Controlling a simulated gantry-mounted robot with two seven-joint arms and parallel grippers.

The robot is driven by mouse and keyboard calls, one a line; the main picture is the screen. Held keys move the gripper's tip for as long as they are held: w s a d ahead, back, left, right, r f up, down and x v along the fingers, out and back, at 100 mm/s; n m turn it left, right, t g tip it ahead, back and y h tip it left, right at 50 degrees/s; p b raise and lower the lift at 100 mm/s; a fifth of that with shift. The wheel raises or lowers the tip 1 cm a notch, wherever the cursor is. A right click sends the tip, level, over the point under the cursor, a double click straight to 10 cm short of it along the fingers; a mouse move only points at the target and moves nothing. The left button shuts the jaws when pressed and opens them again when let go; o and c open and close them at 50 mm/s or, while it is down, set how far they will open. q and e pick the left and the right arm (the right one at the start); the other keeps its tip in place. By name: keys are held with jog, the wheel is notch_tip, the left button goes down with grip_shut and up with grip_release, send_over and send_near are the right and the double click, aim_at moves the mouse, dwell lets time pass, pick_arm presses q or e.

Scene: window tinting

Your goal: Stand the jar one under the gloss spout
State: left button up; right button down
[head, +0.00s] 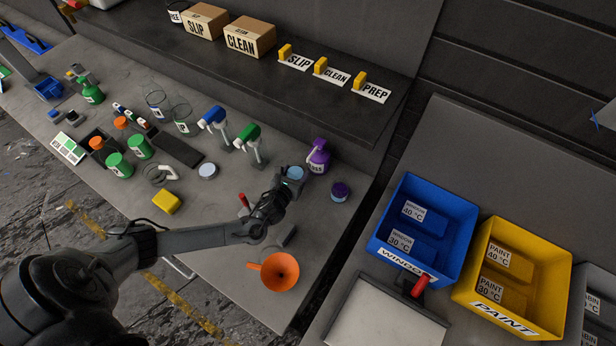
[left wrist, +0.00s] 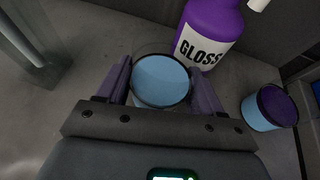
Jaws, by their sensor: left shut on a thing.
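My left gripper (head: 288,184) is shut on a round jar (head: 296,172) with light blue contents. In the left wrist view the jar (left wrist: 161,80) sits between the two fingers, its open top facing the camera. No number on it shows. The purple GLOSS bottle (head: 318,160) stands just right of and behind the jar; in the left wrist view the bottle (left wrist: 208,38) is close beside it. The bottle's pale spout (left wrist: 258,4) is partly cut off at the top edge there. I cannot tell whether the jar touches the bench. My right gripper is not in view.
A second jar (head: 340,191) with a purple top and blue body stands right of the gloss bottle. Pump bottles with green (head: 247,136) and blue (head: 214,118) heads stand to the left. An orange funnel (head: 280,272) lies near the front edge. A raised shelf (head: 330,108) bounds the back.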

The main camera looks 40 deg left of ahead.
pick_arm(q)
jog(key=shift+w+d, duration=0.15)
jog(key=shift+d, duration=0.15)
jog(key=w+d, duration=0.2)
jog(key=d, duration=0.1)
jog(key=shift+w+f, duration=0.1)
jog(key=shift+f, duration=0.55)
jog(key=shift+f, duration=0.15)
jog(key=o, duration=1.2)
jog(key=shift+c, duration=0.2)
